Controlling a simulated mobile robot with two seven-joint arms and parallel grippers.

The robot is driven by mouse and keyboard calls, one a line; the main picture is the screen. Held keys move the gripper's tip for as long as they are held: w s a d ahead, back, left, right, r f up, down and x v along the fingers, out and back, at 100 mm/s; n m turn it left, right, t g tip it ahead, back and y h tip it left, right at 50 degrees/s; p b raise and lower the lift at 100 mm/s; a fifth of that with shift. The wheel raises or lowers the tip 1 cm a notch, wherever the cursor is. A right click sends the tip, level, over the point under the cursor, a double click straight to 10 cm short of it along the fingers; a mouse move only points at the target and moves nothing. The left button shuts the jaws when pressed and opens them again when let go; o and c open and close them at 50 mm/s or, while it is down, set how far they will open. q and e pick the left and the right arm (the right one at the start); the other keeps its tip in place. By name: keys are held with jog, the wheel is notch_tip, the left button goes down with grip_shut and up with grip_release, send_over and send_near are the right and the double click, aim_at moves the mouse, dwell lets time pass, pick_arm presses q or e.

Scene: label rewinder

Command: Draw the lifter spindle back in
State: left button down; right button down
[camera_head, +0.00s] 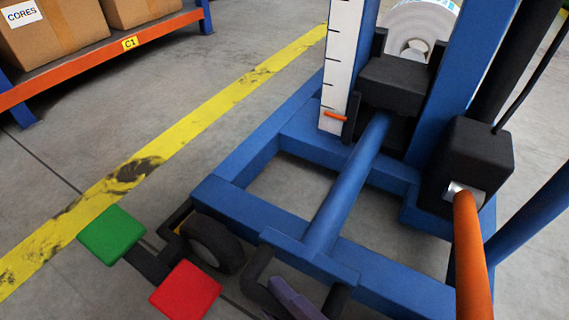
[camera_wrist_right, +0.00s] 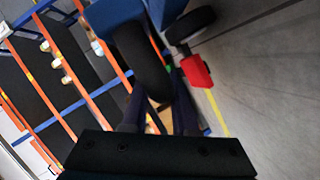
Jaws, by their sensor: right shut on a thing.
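The lifter has a blue frame (camera_head: 230,200) and mast, with a black carriage block (camera_head: 392,84) between the uprights. A white roll (camera_head: 425,18) with a grey centre sits behind the carriage; how far the spindle reaches into it is hidden. A blue bar runs from below the carriage to a crossbar with a black handle (camera_head: 258,276). My right gripper (camera_head: 290,300), purplish and cut off by the bottom edge, is at this handle. In the right wrist view its fingers (camera_wrist_right: 158,108) are either side of the thick black grip (camera_wrist_right: 142,62). My left gripper is not in view.
A green pedal (camera_head: 112,235) and a red pedal (camera_head: 187,291) stand left of the handle, beside a black wheel (camera_head: 212,242). An orange lever (camera_head: 470,255) rises at the right. A white scale (camera_head: 340,65) carries an orange pointer. Open floor lies left, before a shelf (camera_head: 90,60).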

jog(key=c, duration=1.1)
grip_release()
jog(key=shift+s, duration=0.1)
jog(key=o, duration=0.4)
jog(key=shift+s+a, duration=0.2)
jog(key=shift+w+d, duration=0.1)
jog(key=shift+w, duration=0.05)
jog(key=shift+d, duration=0.15)
jog(key=p+v, duration=0.4)
jog(key=v, duration=0.6)
jog(key=shift+p, duration=0.35)
